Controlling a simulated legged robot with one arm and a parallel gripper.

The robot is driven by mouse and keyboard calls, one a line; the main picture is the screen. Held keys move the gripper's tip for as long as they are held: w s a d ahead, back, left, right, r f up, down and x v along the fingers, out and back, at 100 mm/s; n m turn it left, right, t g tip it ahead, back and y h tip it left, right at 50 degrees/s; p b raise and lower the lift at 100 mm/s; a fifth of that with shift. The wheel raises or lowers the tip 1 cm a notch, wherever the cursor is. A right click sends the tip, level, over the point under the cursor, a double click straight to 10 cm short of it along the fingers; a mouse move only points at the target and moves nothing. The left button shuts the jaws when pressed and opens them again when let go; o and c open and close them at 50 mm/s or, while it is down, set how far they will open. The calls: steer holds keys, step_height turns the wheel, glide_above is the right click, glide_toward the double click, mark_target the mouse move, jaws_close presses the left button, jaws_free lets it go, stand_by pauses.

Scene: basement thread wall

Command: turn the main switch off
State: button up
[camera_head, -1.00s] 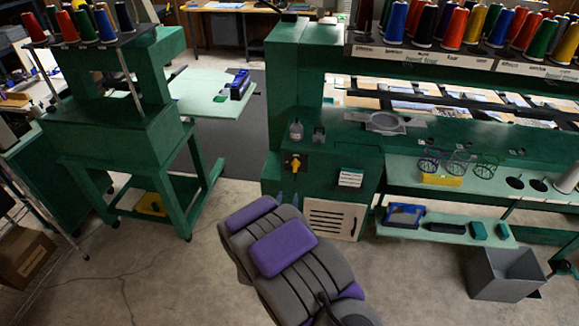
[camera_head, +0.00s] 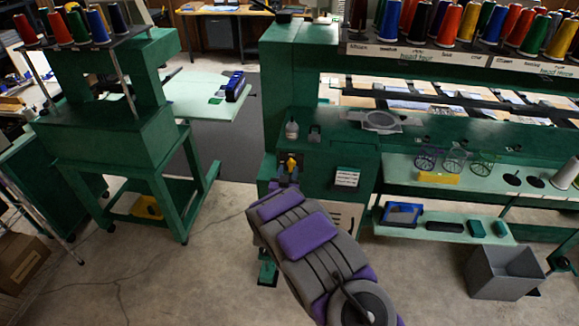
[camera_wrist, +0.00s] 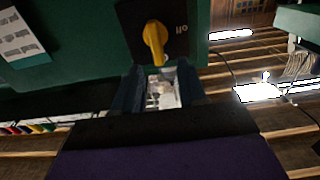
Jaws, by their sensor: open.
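The main switch is a yellow handle (camera_head: 291,162) on a black plate, on the green machine's front. In the wrist view its yellow handle (camera_wrist: 155,44) is large and close, pointing almost straight down in the picture. Upside-down lettering that looks like "off" is on the black plate (camera_wrist: 178,14) at the right. My gripper (camera_wrist: 159,88) is open, with one dark finger on each side just below the handle's tip. Whether they touch it I cannot tell. In the head view my gripper (camera_head: 284,186) is small and partly hidden at the switch's lower edge.
A white label (camera_head: 347,178) is right of the switch. A small bottle (camera_head: 292,130) stands on the ledge above. A grey bin (camera_head: 505,272) is on the floor at the right. Another green machine (camera_head: 125,135) stands at the left, with clear floor between.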

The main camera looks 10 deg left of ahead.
mark_target(290, 163)
steer(key=shift+w+d+b, duration=0.15)
steer(key=shift+w+b, duration=0.15)
steer(key=shift+w, duration=1.85)
jaws_close()
